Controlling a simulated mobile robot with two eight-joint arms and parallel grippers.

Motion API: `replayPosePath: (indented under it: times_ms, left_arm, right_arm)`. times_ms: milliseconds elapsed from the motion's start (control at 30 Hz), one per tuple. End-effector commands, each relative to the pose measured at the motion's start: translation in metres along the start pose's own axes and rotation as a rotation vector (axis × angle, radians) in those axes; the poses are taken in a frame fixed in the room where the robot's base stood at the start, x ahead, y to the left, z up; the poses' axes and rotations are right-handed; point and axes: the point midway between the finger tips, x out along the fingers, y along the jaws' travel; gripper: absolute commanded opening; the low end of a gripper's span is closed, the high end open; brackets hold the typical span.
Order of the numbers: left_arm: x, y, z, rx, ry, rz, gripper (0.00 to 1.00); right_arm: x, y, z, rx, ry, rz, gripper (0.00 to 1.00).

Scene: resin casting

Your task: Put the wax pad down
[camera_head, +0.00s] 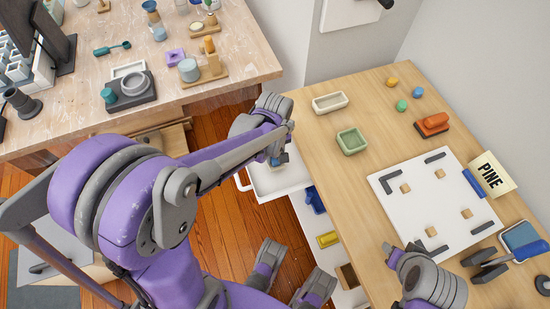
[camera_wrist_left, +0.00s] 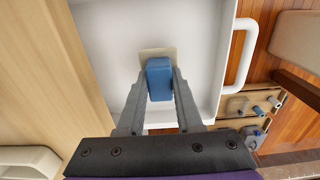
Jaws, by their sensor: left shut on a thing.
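The wax pad (camera_wrist_left: 158,80) is a blue block with a pale, flat edge showing beyond it in the left wrist view. My left gripper (camera_wrist_left: 160,88) is shut on it, with one finger on each side. The pad is over the white open drawer (camera_wrist_left: 110,40) beside the wooden bench. Whether it touches the drawer floor I cannot tell. In the head view, my left gripper (camera_head: 277,157) points down over the drawer, and its wrist hides most of the pad.
The drawer's white handle (camera_wrist_left: 240,55) sticks out.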

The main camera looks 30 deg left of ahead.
Motion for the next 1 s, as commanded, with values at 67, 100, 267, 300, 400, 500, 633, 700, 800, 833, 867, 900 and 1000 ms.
replayPosePath:
  times_ms: [67,100,267,300,400,500,633,700,800,833,867,900,1000]
  left_arm:
    - [0.015,0.0,0.0,0.0,0.0,0.0,0.0]
    - [0.02,0.001,0.0,0.001,0.0,0.0,0.0]
    - [0.024,0.0,0.0,0.001,0.0,0.0,0.0]
    - [0.024,0.0,0.0,0.001,0.0,0.0,0.0]
    - [0.024,0.0,0.0,0.001,0.0,0.0,0.0]
    - [0.028,0.0,0.0,0.001,0.0,0.0,0.0]
    - [0.027,0.0,0.0,0.001,0.0,0.0,0.54]
    - [0.027,0.0,0.0,0.001,0.0,0.0,0.64]
    - [0.027,0.0,0.0,0.001,0.0,0.0,0.64]
    - [0.027,0.0,0.0,0.001,0.0,0.0,0.64]
    - [0.027,0.0,0.0,0.001,0.001,0.0,0.64]
    - [0.027,0.0,0.0,0.001,0.001,0.0,0.64]
    - [0.025,0.0,0.0,0.001,0.001,0.0,0.64]
  right_arm:
    - [0.005,0.0,0.002,0.0,-0.002,0.0,0.46]
    - [0.006,0.0,0.003,0.0,-0.002,0.0,0.46]
    - [0.006,0.0,0.003,0.0,-0.002,0.0,0.46]
    - [0.006,0.0,0.003,0.0,-0.002,0.0,0.46]
    - [0.006,0.0,0.003,0.0,-0.002,0.0,0.46]
    - [0.009,0.0,0.004,0.0,-0.003,0.0,0.46]
    - [0.008,0.0,0.004,0.0,-0.003,0.0,0.46]
    - [0.008,0.0,0.004,0.0,-0.003,0.0,0.46]
    - [0.008,0.0,0.004,0.0,-0.003,0.0,0.46]
    - [0.008,0.0,0.004,0.0,-0.003,0.0,0.46]
    - [0.008,0.0,0.004,0.0,-0.003,0.0,0.46]
    - [0.008,0.0,0.004,0.0,-0.003,0.0,0.46]
    - [0.007,0.0,0.003,0.0,-0.002,0.0,0.46]
